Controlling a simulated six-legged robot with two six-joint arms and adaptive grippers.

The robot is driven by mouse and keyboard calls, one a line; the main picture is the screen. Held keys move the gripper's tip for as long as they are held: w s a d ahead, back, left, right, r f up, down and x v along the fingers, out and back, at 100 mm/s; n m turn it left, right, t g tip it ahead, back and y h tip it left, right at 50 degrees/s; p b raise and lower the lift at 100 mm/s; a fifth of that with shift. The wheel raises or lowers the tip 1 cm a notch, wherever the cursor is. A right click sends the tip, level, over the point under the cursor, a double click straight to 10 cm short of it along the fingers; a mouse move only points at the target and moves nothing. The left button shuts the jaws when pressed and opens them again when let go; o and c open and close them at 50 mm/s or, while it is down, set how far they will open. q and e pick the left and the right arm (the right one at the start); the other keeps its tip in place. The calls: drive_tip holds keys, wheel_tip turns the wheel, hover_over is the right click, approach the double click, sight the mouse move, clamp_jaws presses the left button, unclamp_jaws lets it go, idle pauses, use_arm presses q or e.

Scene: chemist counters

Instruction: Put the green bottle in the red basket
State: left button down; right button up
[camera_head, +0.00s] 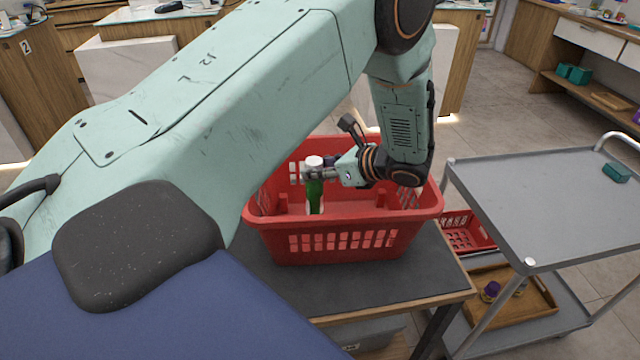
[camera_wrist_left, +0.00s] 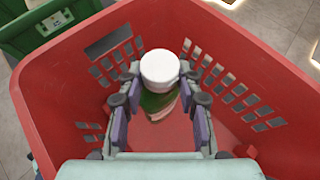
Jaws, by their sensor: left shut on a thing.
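The green bottle (camera_head: 315,190) with a white cap is upright inside the outline of the red basket (camera_head: 340,247). My left gripper (camera_head: 312,172) is shut on the bottle near its top. In the left wrist view the white cap (camera_wrist_left: 160,68) shows between the fingers of my left gripper (camera_wrist_left: 157,105), with the red basket (camera_wrist_left: 75,85) around it. The basket floor shows below the bottle; I cannot tell whether the bottle touches it. The basket stands on a dark-topped table. My right gripper is not in view.
The dark table top (camera_head: 350,285) has bare room in front of the basket. A grey metal cart (camera_head: 545,195) stands to the right with a small teal box (camera_head: 616,172) on it. A wooden tray (camera_head: 530,306) is on its lower shelf. My left arm hides much of the left.

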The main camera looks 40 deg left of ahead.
sight(322, 181)
use_arm(q)
drive_tip(key=f, duration=0.1)
drive_tip(key=d+f, duration=0.1)
drive_tip(key=shift+f, duration=0.4)
drive_tip(key=shift+w+a+f, duration=0.1)
drive_tip(key=shift+a+f, duration=0.2)
drive_tip(key=shift+a, duration=0.05)
drive_tip(key=c, duration=1.4)
unclamp_jaws()
drive_tip(key=shift+a+f, duration=0.1)
drive_tip(key=o, duration=0.5)
drive_tip(key=shift+d+r, duration=0.25)
drive_tip(key=shift+d, duration=0.1)
drive_tip(key=shift+a+f, duration=0.15)
drive_tip(key=shift+a, duration=0.05)
drive_tip(key=s+v, duration=0.1)
drive_tip(key=v, duration=1.1)
drive_tip(key=shift+w, duration=0.4)
